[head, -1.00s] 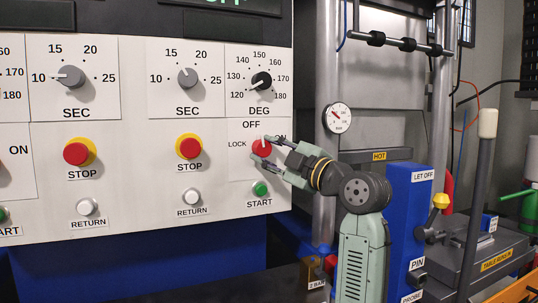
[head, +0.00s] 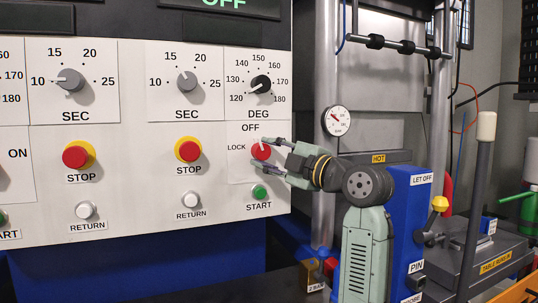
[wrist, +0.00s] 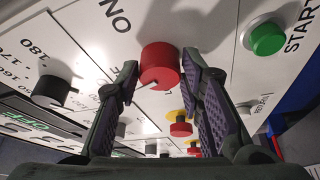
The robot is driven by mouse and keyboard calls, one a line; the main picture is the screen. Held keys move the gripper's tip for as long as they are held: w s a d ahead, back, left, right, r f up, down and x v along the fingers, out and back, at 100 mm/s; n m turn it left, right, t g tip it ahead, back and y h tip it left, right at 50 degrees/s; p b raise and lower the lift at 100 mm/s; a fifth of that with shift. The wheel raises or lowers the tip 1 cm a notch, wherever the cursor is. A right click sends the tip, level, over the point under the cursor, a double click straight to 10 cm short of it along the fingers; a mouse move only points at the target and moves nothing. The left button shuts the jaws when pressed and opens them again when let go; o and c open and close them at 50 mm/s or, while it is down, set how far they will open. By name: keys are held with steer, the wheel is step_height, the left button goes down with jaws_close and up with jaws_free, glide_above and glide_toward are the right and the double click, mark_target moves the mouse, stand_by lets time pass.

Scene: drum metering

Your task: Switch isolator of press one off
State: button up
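The isolator of press one is a round red knob (head: 261,151) on a white plate marked OFF above it and LOCK to its left. Its ON label is hidden behind my gripper in the head view but shows in the wrist view. A pale mark on the knob points roughly up, towards OFF. My gripper (head: 264,155) is open, with one finger above the knob and one below it. In the wrist view the red knob (wrist: 160,64) sits between the tips of my open gripper (wrist: 160,75); I cannot tell whether either finger touches it.
A green START button (head: 259,191) is just below the knob and the DEG dial (head: 261,83) just above. A red STOP button (head: 188,150) and white RETURN button (head: 190,199) are to the left. A blue LET OFF housing (head: 405,215) stands right of the panel.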

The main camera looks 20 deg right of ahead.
steer(key=o, duration=0.3)
steer(key=v, duration=1.2)
stand_by(0.4)
